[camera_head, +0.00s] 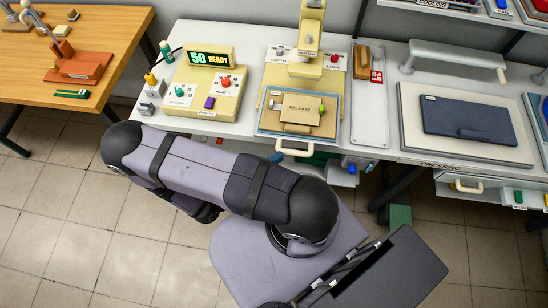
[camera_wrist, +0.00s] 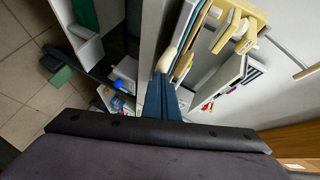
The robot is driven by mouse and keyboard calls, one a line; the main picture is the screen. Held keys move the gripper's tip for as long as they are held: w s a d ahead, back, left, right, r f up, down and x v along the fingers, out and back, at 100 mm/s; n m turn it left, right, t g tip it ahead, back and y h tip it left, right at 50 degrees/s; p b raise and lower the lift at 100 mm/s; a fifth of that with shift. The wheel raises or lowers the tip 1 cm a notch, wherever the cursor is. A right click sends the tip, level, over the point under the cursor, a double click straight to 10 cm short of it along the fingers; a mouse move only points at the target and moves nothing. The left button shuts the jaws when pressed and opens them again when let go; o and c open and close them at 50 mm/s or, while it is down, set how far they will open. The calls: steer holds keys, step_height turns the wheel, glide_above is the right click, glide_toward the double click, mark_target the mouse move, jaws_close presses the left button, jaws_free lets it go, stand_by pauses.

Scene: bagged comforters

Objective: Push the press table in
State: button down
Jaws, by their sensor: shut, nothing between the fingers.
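The press table (camera_head: 265,122) is a blue-grey tray with a tan pad, under the cream press head (camera_head: 306,38) on the white bench. Its cream bar handle (camera_head: 295,152) sticks out past the bench's front edge. In the camera_wrist view a cream rounded piece (camera_wrist: 167,60), likely that handle, lies close to the tips of my gripper (camera_wrist: 162,80). The narrow blue fingers are together and hold nothing. I cannot tell whether they touch the handle.
A control box (camera_head: 205,80) reading "50 READY" stands left of the press. To the right are a white panel (camera_head: 370,115) and a dark pad on a grey pressing board (camera_head: 420,140). A wooden table (camera_head: 110,45) is at the far left. The tiled floor at lower left is clear.

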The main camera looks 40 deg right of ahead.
mark_target(278, 122)
steer(key=shift+w+d, duration=0.1)
stand_by(0.3)
steer(key=w+d+b, duration=0.1)
steer(key=w+d, duration=0.8)
steer(key=shift+w+d+b, duration=0.25)
steer(key=shift+w+b, duration=0.05)
steer(key=shift+b, duration=0.05)
steer(key=shift+w+r, duration=0.1)
steer(key=shift+r, duration=0.05)
steer(key=shift+a+r, duration=0.1)
steer(key=shift+r, duration=0.05)
